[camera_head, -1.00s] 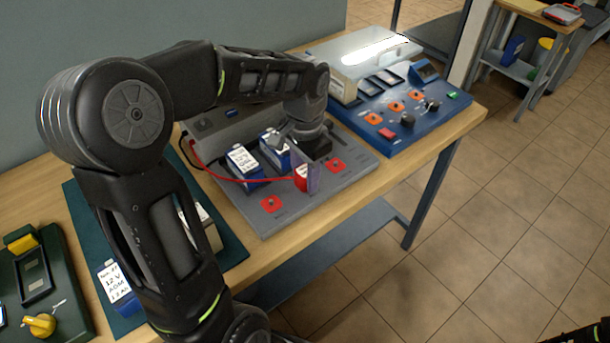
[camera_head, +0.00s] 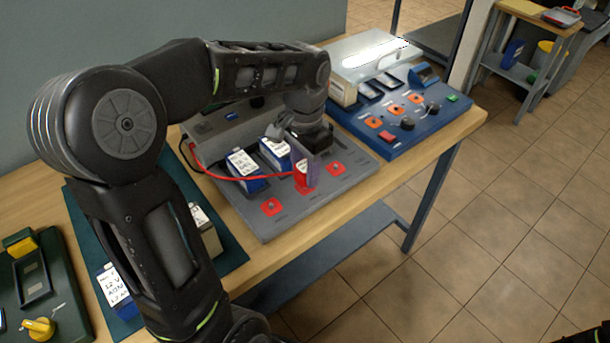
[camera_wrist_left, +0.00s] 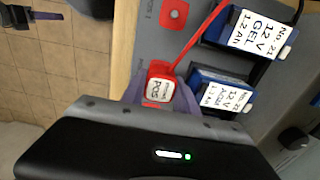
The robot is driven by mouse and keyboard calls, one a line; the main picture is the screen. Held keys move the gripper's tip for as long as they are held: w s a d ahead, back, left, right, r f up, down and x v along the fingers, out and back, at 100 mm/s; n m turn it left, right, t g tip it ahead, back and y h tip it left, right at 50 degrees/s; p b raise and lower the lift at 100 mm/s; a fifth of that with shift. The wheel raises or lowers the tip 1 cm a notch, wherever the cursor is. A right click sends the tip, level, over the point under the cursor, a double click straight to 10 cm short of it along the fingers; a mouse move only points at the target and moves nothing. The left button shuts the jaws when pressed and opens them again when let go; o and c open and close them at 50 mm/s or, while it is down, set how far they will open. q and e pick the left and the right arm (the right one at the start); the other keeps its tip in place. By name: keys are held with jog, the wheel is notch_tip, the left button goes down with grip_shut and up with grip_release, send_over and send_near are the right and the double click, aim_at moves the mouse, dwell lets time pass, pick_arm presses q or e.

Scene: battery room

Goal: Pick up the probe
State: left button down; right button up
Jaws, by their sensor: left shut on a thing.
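The red probe (camera_head: 301,178), with a red cable, stands at the front of the grey test station (camera_head: 265,228). My left gripper (camera_head: 306,172) is shut on it from above. In the left wrist view the probe (camera_wrist_left: 161,87) shows a white label reading "POS" and sits between the purple fingers (camera_wrist_left: 160,96). Its lower end is hidden, so I cannot tell whether it touches the station. My right gripper is not in view; only a dark bit of an arm shows at the bottom right corner.
Two blue batteries (camera_head: 245,166) stand in the station behind the probe. A blue control panel (camera_head: 440,118) is to the right. A teal mat (camera_head: 232,250) with more batteries and a green case (camera_head: 62,265) are to the left. The floor in front is clear.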

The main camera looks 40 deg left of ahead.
aim_at(305, 166)
pick_arm(q)
notch_tip(305, 166, up, 8)
jog(key=shift+f, duration=0.25)
jog(key=shift+r, duration=0.1)
dwell(0.4)
